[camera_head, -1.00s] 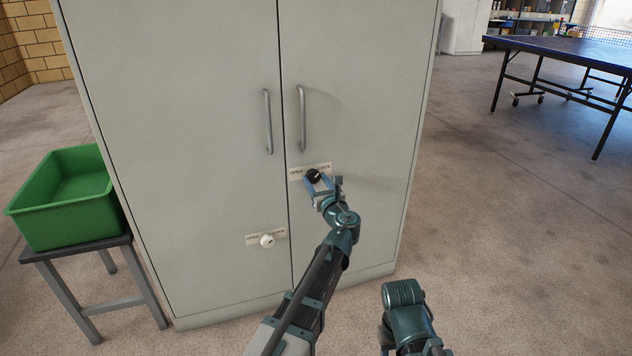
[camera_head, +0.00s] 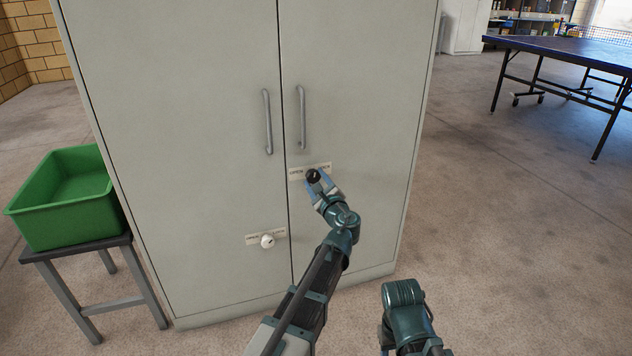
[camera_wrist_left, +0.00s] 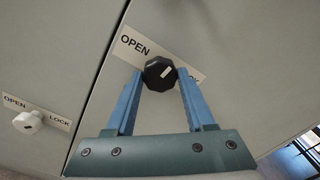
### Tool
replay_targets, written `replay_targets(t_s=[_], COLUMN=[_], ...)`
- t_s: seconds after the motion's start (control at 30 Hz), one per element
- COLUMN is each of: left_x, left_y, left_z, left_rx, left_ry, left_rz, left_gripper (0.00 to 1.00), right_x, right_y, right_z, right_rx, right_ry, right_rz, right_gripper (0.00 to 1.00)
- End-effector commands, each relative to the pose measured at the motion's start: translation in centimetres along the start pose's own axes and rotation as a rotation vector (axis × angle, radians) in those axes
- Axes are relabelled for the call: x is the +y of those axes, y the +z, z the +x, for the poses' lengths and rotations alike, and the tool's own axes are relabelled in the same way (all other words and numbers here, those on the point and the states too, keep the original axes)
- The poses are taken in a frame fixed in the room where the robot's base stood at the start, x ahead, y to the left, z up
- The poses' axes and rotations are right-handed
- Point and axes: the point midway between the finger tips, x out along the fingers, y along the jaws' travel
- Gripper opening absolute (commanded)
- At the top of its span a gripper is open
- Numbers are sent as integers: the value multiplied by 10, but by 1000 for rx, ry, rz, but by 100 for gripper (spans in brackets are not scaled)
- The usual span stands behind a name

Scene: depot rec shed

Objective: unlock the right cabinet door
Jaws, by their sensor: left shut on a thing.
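The grey cabinet's right door (camera_head: 350,80) is closed, with a vertical handle (camera_head: 302,118). A black knob (camera_head: 313,176) sits on this door over a label (camera_head: 297,172) reading OPEN and LOCK. The knob also shows in the left wrist view (camera_wrist_left: 159,73), with a white mark on its face. My left gripper (camera_head: 317,183) is shut on the black knob, its blue fingers on either side of it; they also show in the left wrist view (camera_wrist_left: 158,88). My right arm shows at the bottom right of the head view; its fingertips are not in view.
The left door (camera_head: 180,120) is closed and has a white knob (camera_head: 267,241) over its own OPEN and LOCK label. A green bin (camera_head: 60,215) stands on a stool at the left. A blue table-tennis table (camera_head: 570,50) stands at the back right. The floor right of the cabinet is clear.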

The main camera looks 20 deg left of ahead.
Motion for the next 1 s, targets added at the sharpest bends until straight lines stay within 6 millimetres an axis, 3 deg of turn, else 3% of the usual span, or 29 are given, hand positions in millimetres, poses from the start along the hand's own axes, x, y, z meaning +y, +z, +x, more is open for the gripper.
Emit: replay_targets(t_s=[0.6,1.0], left_x=[0,1], left_y=[0,0], left_z=[0,0], left_rx=[0,0], left_ry=[1,1], left_rz=[-575,-836], left_gripper=[0,0], right_x=[0,0], right_y=[0,0], right_z=[0,0], right_rx=[0,0], right_ry=[0,0], right_rz=[0,0], right_gripper=[50,50])
